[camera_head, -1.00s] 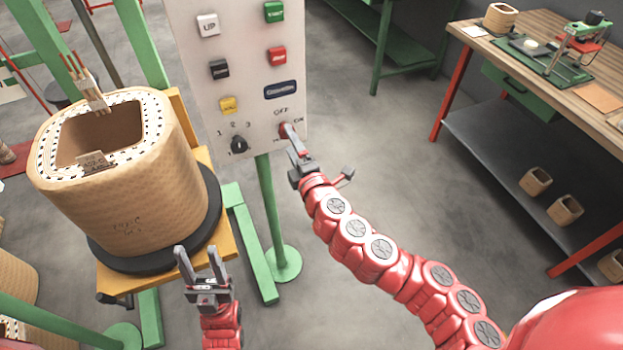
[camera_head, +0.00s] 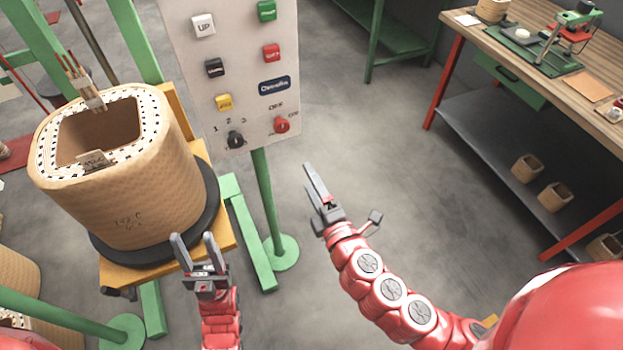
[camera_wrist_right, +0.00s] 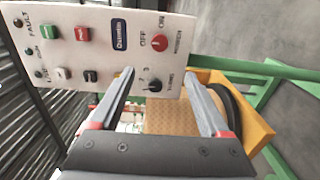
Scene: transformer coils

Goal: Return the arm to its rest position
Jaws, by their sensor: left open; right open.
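My right gripper (camera_head: 318,192) is in the middle of the head view, below and to the right of the control panel (camera_head: 246,96), apart from it. It is empty, and from the head its two fingers nearly overlap. In the right wrist view the open fingers of this gripper (camera_wrist_right: 165,105) stand wide apart with nothing between them. The red power switch (camera_head: 281,125) sits at the panel's lower right; it also shows in the right wrist view (camera_wrist_right: 158,43). My left gripper (camera_head: 196,256) is open and empty, in front of the big coil (camera_head: 150,195).
The coil rests on a dark round base (camera_head: 212,205) on a yellow stand. A green post (camera_head: 266,200) holds the panel. A wooden workbench (camera_head: 540,30) with a lower shelf stands at the right. The floor (camera_head: 370,140) between panel and bench is clear.

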